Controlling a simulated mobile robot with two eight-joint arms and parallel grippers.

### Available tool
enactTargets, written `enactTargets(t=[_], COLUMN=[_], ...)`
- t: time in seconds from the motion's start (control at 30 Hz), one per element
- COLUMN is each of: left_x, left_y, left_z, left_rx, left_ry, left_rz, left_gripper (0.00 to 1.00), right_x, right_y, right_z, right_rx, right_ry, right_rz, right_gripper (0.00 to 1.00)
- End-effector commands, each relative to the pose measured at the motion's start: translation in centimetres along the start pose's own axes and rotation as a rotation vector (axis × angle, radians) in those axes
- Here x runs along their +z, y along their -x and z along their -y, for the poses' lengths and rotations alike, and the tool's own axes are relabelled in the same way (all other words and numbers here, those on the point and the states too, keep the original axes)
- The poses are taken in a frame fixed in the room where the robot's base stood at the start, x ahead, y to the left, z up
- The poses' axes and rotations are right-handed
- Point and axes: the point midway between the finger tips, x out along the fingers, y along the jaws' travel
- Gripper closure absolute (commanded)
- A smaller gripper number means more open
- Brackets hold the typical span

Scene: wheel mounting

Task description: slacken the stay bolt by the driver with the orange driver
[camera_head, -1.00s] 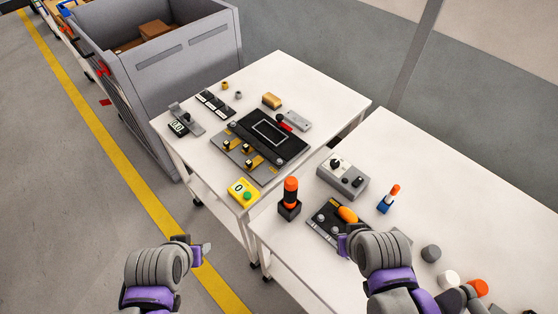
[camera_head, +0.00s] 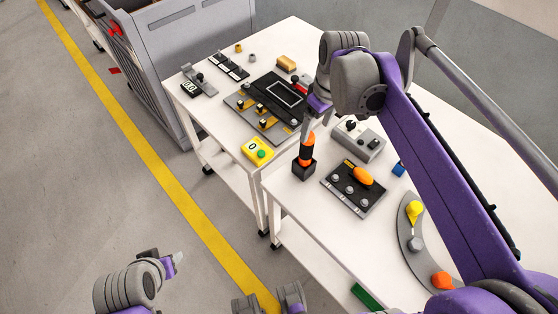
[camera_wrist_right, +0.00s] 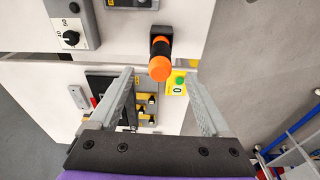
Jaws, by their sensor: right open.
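The orange driver (camera_head: 307,150) stands upright in a small black holder (camera_head: 304,168) near the left edge of the nearer table. Its orange and black handle (camera_wrist_right: 160,65) shows in the right wrist view, between the tips of my spread fingers and apart from them. My right gripper (camera_head: 315,112) is open and empty, at the top of the driver in the head view. My left gripper (camera_head: 176,263) is low at the left, over the floor; its jaws are not clear. I cannot tell which fitting is the stay bolt.
A dark plate with an orange knob (camera_head: 362,176) and a grey control box (camera_head: 358,140) lie right of the driver. A yellow button box (camera_head: 257,151) and a dark fixture (camera_head: 270,105) sit on the farther table. My right arm covers much of the nearer table.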

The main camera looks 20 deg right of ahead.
Motion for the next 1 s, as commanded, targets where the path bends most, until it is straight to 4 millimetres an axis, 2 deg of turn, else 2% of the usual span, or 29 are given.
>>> enactTargets(t=[0.17, 0.4, 0.63, 0.83, 1.0], left_x=[0.2, 0.5, 0.6, 0.8, 0.8], left_y=[-0.4, -0.7, -0.9, -1.2, -1.3], left_z=[0.0, 0.0, 0.0, 0.0, 0.0], left_rx=[0.0, 0.0, 0.0, 0.0, 0.0], left_ry=[0.0, 0.0, 0.0, 0.0, 0.0], left_rz=[0.001, 0.003, 0.003, 0.005, 0.005], left_gripper=[0.5, 0.5, 0.5, 0.5, 0.5], right_x=[-0.6, -0.5, -0.5, -0.5, -0.5], right_y=[-0.7, -4.4, -6.2, -9.3, -10.6], right_z=[-0.9, -0.8, -0.7, -0.5, -0.5], right_rx=[-0.015, -0.014, -0.014, -0.013, -0.013], right_ry=[0.025, 0.025, 0.025, 0.024, 0.024], right_rz=[0.017, 0.016, 0.015, 0.015, 0.015], right_gripper=[0.19, 0.19, 0.19, 0.19, 0.19])
